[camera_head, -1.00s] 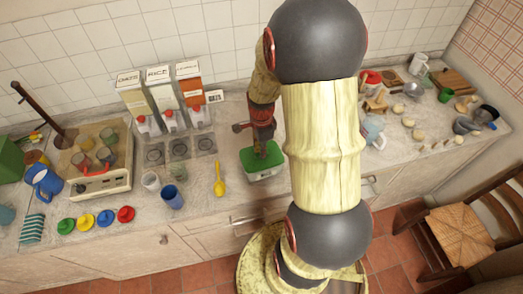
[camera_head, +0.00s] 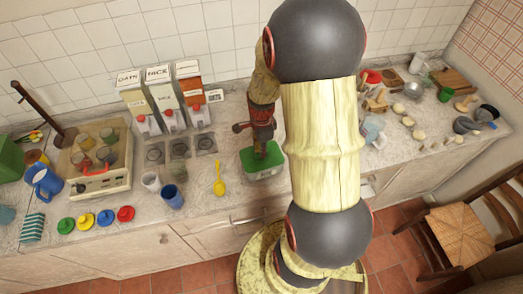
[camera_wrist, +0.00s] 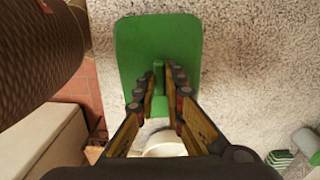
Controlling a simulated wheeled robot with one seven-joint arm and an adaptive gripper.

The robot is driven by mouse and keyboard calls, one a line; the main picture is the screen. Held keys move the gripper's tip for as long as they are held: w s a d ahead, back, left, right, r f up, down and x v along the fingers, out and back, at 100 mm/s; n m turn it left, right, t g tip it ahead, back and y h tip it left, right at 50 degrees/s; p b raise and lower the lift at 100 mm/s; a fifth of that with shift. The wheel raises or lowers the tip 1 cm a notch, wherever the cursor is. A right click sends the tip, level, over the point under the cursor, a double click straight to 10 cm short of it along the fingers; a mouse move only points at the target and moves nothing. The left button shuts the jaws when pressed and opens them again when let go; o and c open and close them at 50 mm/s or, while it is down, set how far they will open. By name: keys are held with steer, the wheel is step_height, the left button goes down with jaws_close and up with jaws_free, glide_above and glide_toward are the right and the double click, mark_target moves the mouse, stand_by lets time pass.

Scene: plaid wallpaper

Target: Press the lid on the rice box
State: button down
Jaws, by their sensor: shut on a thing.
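The green lid (camera_head: 251,163) lies on top of the rice box (camera_head: 266,177), a pale tub on the counter whose side shows only a little below the lid. I cannot tell whether the lid's rim is fully seated. In the wrist view the lid (camera_wrist: 156,35) is a rounded green rectangle with a small upright green handle (camera_wrist: 158,76). My gripper (camera_wrist: 163,72) is shut on this handle from above. In the head view my gripper (camera_head: 262,150) is over the middle of the lid, and my arm hides the area to its right.
Dispensers (camera_head: 163,98), one marked RICE, stand against the wall. Several coloured lids (camera_head: 105,217) lie at the left front. The counter's front edge is close to the box.

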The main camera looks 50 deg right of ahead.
steer(key=c, duration=1.9)
jaws_free()
steer(key=o, duration=0.4)
steer(key=shift+o, duration=0.9)
steer(key=shift+r, duration=0.15)
steer(key=shift+r+p, duration=2.65)
steer(key=shift+r, duration=0.75)
steer(key=c, duration=0.3)
jaws_close()
